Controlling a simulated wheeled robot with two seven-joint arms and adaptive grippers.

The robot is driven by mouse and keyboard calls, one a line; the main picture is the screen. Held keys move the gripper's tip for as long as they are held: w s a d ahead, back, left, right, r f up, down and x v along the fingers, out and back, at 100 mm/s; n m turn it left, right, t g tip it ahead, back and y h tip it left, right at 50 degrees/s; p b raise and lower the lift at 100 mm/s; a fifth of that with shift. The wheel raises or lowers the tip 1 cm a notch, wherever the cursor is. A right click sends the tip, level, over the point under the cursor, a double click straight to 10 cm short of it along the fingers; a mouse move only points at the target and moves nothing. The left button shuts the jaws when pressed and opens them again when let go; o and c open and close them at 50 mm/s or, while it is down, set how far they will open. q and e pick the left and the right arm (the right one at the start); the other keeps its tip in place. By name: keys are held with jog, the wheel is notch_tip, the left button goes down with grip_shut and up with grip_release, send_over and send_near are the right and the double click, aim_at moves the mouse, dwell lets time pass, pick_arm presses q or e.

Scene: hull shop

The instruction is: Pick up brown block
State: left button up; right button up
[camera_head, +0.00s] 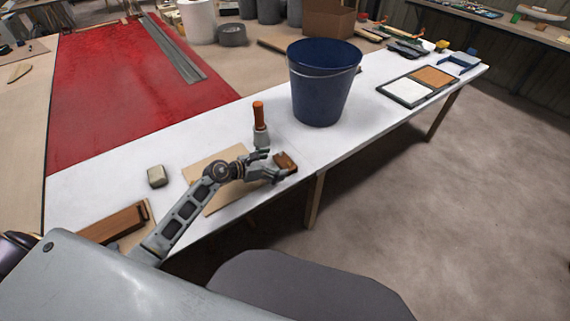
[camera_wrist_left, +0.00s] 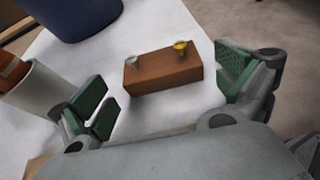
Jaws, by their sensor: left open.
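The brown block (camera_head: 287,161) lies on the white table near its front edge. In the left wrist view the block (camera_wrist_left: 160,75) is a reddish-brown box with a silver fitting and a yellow fitting on top. My left gripper (camera_head: 275,165) is open just to the left of the block in the head view. In the left wrist view its green-padded fingers (camera_wrist_left: 168,88) stand apart on either side, with the block between and slightly beyond them. I see no finger touching it. My right gripper is not in view.
A orange-handled tool in a grey holder (camera_head: 260,139) stands close behind my left gripper. A blue bucket (camera_head: 320,95) stands farther right. A thin tan board (camera_head: 226,194) lies under my forearm. A small beige block (camera_head: 157,177) is to the left. The white table (camera_head: 342,137) is clear below the bucket.

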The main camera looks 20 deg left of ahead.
aim_at(282, 162)
pick_arm(q)
jog(key=shift+x, duration=1.5)
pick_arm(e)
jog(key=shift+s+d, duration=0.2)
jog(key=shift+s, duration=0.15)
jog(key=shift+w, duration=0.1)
